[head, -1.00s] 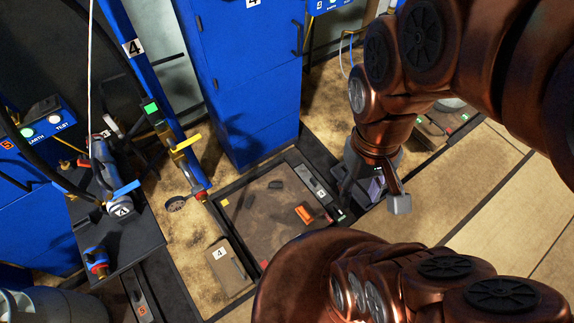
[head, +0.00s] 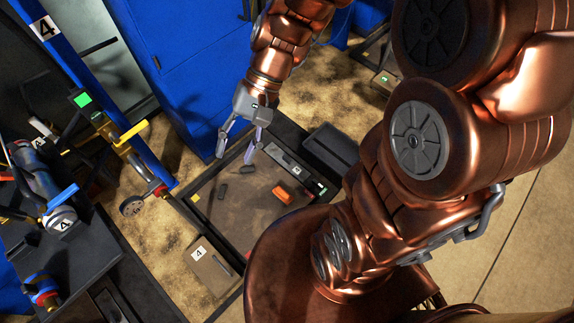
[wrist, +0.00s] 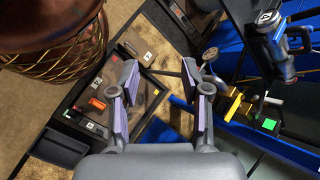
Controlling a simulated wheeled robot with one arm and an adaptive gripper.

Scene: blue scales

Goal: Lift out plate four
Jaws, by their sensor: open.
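A brown-grey plate marked 4 (head: 213,263), with a dark handle slot, lies flat beside the front left of a dark-framed floor panel (head: 235,215). The plate also shows in the wrist view (wrist: 136,48), beyond my left finger. My gripper (head: 236,150) is open and empty, above the back left of the framed panel and apart from the plate. In the wrist view both fingers (wrist: 160,78) are spread, with sandy floor and the frame's edge between them. My left finger hides part of the panel.
An orange block (head: 282,194) and small dark pieces lie on the panel. A dark tray (head: 330,150) and a strip marked 4 (head: 295,168) lie along its back right. A blue cabinet (head: 195,60) stands behind. A blue post, yellow valve (head: 128,131) and dark bench (head: 75,245) are left.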

